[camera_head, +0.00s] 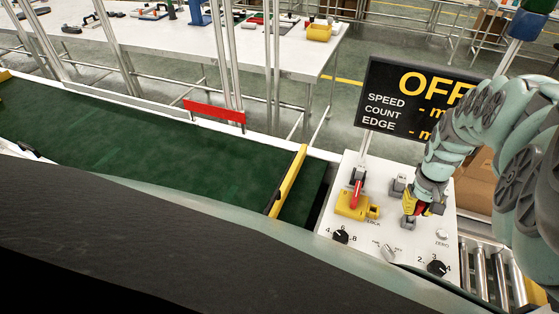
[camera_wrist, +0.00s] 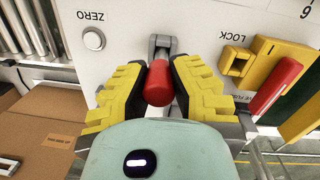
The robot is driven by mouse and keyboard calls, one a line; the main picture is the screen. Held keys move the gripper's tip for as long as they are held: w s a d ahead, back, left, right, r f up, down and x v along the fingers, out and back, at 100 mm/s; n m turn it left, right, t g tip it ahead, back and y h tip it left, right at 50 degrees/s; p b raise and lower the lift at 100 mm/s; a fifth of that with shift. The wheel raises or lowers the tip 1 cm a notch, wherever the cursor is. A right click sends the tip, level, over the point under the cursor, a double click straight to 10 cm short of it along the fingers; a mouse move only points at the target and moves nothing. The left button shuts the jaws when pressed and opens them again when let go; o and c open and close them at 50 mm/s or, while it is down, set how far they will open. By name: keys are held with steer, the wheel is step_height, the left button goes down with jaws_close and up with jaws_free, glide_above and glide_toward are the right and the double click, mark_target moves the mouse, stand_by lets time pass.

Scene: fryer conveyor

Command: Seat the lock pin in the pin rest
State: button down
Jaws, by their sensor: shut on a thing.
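My gripper (camera_wrist: 160,88) is shut on a red cylindrical grip, which looks like the lock pin (camera_wrist: 158,84). The red also shows between the fingers in the head view (camera_head: 420,209). A grey metal bracket with a rod, apparently the pin rest (camera_wrist: 161,46), stands just beyond the red end on the white panel. In the head view a grey block (camera_head: 408,223) shows under my gripper (camera_head: 412,211). The red end overlaps the bracket in the wrist view, so I cannot tell whether the pin is seated in it.
A yellow lock block (camera_head: 350,207) with a red lever (camera_head: 356,190) stands left of my gripper on the control panel (camera_head: 340,250). Another grey fitting (camera_head: 398,186) is close behind my gripper. Black knobs (camera_head: 437,268) sit toward the front. The display (camera_head: 400,98) reads OFF.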

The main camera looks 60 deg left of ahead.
steer(key=shift+f+b, duration=0.3)
steer(key=shift+f, duration=0.15)
steer(key=c, duration=0.9)
jaws_free()
steer(key=r, duration=0.9)
steer(key=shift+w+a+r, duration=0.15)
steer(key=shift+a, duration=0.1)
steer(key=shift+a+r, duration=0.15)
steer(key=shift+r, duration=1.15)
